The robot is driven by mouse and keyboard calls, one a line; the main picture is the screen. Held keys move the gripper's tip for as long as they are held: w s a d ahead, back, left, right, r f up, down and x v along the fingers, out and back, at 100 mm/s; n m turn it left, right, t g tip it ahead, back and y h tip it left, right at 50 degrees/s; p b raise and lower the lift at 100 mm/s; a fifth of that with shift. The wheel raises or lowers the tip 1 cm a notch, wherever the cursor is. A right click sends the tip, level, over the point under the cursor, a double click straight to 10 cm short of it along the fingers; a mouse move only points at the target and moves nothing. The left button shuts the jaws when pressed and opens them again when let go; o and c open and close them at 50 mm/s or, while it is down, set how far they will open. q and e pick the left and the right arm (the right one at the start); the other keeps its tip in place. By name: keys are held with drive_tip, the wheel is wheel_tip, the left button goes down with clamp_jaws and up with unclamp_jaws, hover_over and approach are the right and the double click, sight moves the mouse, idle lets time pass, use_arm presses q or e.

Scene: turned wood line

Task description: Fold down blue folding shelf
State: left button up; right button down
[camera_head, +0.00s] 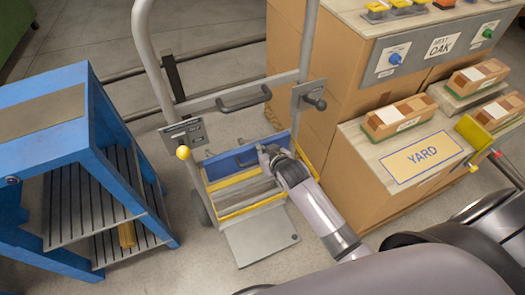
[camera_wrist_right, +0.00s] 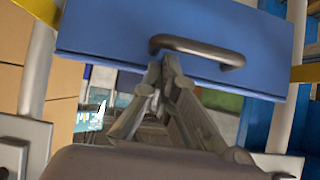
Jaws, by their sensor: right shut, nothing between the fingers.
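The blue folding shelf (camera_head: 232,160) is on the grey hand truck, at the back of a yellow-edged frame. In the right wrist view it is a broad blue panel (camera_wrist_right: 110,35) with a dark bar handle (camera_wrist_right: 205,50) near its lower edge. My right gripper (camera_head: 266,153) is at the shelf's right part and hides some of it. In the wrist view the right gripper (camera_wrist_right: 166,68) is shut and empty, its fingertips just below the handle's left end; I cannot tell if they touch. My left gripper is not in view.
The hand truck's upright posts (camera_head: 152,50) rise around the shelf, with a yellow knob (camera_head: 183,152) at left. A blue slatted cart (camera_head: 110,150) stands at left. Cardboard-sided benches with wooden blocks and a YARD label (camera_head: 422,158) stand close at right.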

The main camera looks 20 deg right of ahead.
idle(0.5)
drive_tip(key=shift+s+f+p, duration=0.2)
drive_tip(key=shift+s+p, duration=0.15)
drive_tip(key=shift+s, duration=0.05)
drive_tip(key=shift+s, duration=0.15)
drive_tip(key=s+f+p, duration=0.3)
drive_tip(key=s+f, duration=0.2)
drive_tip(key=s, duration=0.1)
drive_tip(key=shift+s+d, duration=0.15)
drive_tip(key=shift+s, duration=0.05)
idle(0.3)
drive_tip(key=shift+w+r, duration=0.1)
idle(0.3)
